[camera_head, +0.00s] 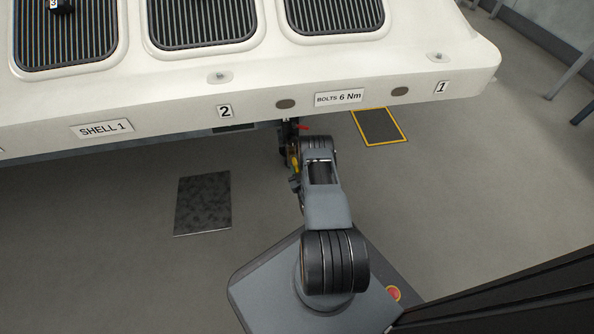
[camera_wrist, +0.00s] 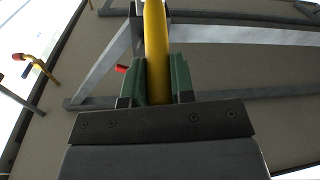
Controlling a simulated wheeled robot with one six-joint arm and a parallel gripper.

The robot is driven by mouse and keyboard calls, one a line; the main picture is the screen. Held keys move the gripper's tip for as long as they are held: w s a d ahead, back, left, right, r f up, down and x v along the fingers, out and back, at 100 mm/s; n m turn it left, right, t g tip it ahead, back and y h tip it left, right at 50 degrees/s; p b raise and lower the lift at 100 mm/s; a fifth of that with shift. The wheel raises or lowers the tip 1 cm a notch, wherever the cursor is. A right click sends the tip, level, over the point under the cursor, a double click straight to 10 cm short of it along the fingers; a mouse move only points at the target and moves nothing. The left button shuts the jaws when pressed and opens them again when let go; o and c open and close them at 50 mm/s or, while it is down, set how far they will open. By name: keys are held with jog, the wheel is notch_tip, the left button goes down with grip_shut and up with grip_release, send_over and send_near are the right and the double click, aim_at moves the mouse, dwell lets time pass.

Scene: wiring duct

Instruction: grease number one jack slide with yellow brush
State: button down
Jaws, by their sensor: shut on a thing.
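My gripper (camera_wrist: 158,82) is shut on a yellow rod-like handle (camera_wrist: 155,40), which I take to be the yellow brush. The handle runs up out of the top of the wrist view between the green finger pads, so its bristle end is not shown. In the head view my gripper (camera_head: 292,165) is under the near edge of the white shell (camera_head: 180,110), with a bit of yellow at it. The labels 2 (camera_head: 225,111) and 1 (camera_head: 441,87) are on the shell's edge. I cannot make out a jack slide clearly.
Grey metal struts (camera_wrist: 105,70) stand ahead in the wrist view, with a small red piece (camera_wrist: 122,68) close to the fingers. A yellow bar with a red end (camera_wrist: 20,57) is at the left. A dark floor mat (camera_head: 203,203) and a yellow-edged mat (camera_head: 379,126) lie on open floor.

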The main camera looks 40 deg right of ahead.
jog(key=shift+w+d, duration=0.1)
jog(key=shift+r, duration=0.1)
jog(key=shift+r+p, duration=1.4)
jog(key=shift+r, duration=0.25)
notch_tip(320, 180, down, 4)
jog(key=b, duration=0.3)
jog(key=shift+r, duration=0.25)
notch_tip(320, 180, up, 4)
jog(key=p, duration=0.3)
jog(key=shift+w+f, duration=0.15)
jog(key=shift+f+b, duration=1.45)
jog(key=shift+f, duration=0.4)
